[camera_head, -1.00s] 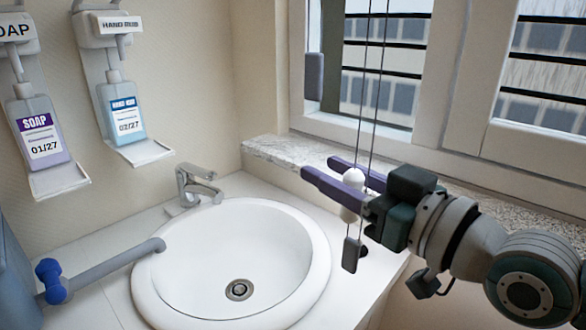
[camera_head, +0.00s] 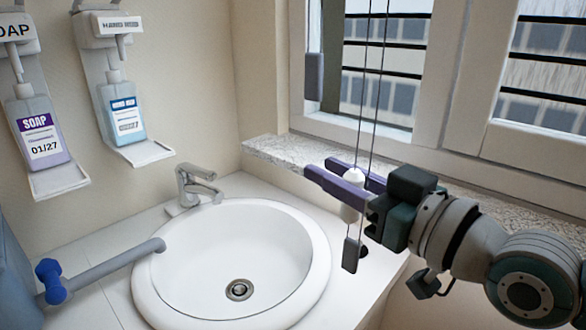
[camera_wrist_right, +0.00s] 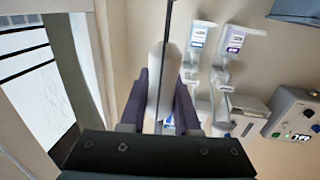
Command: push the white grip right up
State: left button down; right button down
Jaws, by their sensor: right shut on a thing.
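The white grip (camera_head: 349,213) is an elongated white piece on a thin dark cord in front of the window. It sits between the two purple fingers of my right gripper (camera_head: 316,167), which is shut on it. The near finger crosses the grip in the head view, so its middle is hidden; its top and lower end show. In the right wrist view the white grip (camera_wrist_right: 160,80) stands lengthwise between the fingers, with the cord running from its top. My left gripper is not in view.
A dark grey cord weight (camera_head: 351,255) hangs just below the grip; another dark piece (camera_head: 314,77) hangs by the window frame. The sink (camera_head: 322,265) and faucet (camera_head: 192,186) lie to the left. A stone sill (camera_head: 268,150) runs behind the gripper.

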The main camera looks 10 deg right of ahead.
jog(key=shift+r, duration=0.1)
dwell(0.4)
notch_tip(320, 180, up, 15)
jog(key=p, duration=1.3)
jog(key=c, duration=0.6)
grip_release()
jog(key=shift+c, duration=0.2)
jog(key=v, duration=1)
jog(key=shift+b, duration=0.35)
jog(key=shift+a, duration=0.1)
